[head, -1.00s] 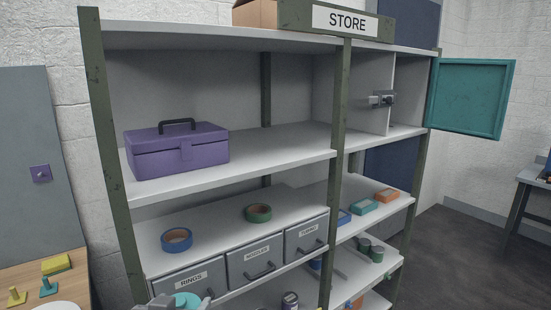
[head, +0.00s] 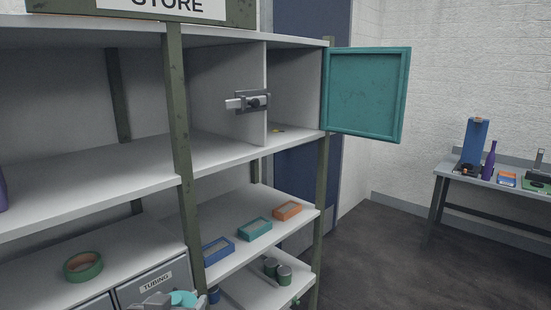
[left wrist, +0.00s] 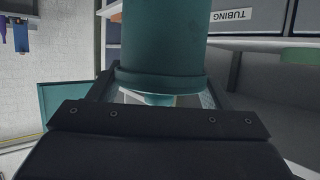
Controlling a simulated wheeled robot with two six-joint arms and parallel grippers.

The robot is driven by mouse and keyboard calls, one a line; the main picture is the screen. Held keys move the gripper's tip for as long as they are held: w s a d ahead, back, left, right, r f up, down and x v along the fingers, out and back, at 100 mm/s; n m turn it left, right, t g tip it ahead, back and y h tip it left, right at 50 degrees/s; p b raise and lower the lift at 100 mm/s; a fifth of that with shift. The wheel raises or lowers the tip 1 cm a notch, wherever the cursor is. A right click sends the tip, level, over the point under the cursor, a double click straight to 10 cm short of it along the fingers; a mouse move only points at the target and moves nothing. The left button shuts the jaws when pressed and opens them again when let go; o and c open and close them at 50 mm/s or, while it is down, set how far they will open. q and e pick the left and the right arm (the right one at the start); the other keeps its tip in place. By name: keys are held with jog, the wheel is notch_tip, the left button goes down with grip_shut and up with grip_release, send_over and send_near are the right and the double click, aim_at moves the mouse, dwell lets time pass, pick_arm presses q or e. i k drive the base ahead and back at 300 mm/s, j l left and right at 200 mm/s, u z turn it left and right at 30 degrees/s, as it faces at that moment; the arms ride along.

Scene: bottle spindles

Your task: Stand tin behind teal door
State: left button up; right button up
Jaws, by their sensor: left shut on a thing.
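The teal door (head: 367,95) stands wide open at the right end of the upper shelf, and it also shows in the left wrist view (left wrist: 60,102). The compartment (head: 292,88) beside it is open at the front; a small yellowish item (head: 278,130) lies on its floor. My left gripper (head: 165,302) is at the bottom edge of the head view, in front of the shelving. It is shut on a teal tin (left wrist: 163,45), whose teal top (head: 183,298) shows in the head view. The tin's far end is cut off in the left wrist view. My right gripper is not in view.
A divider with a grey latch (head: 250,101) bounds the compartment's left side. A green post (head: 322,195) stands at the shelf's right front. Blue, teal and orange boxes (head: 287,210) sit one shelf lower. A side table (head: 445,172) stands far right, with clear floor before it.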

aim_at(269, 138)
jog(key=i+l, duration=1.15)
jog(key=l, duration=0.2)
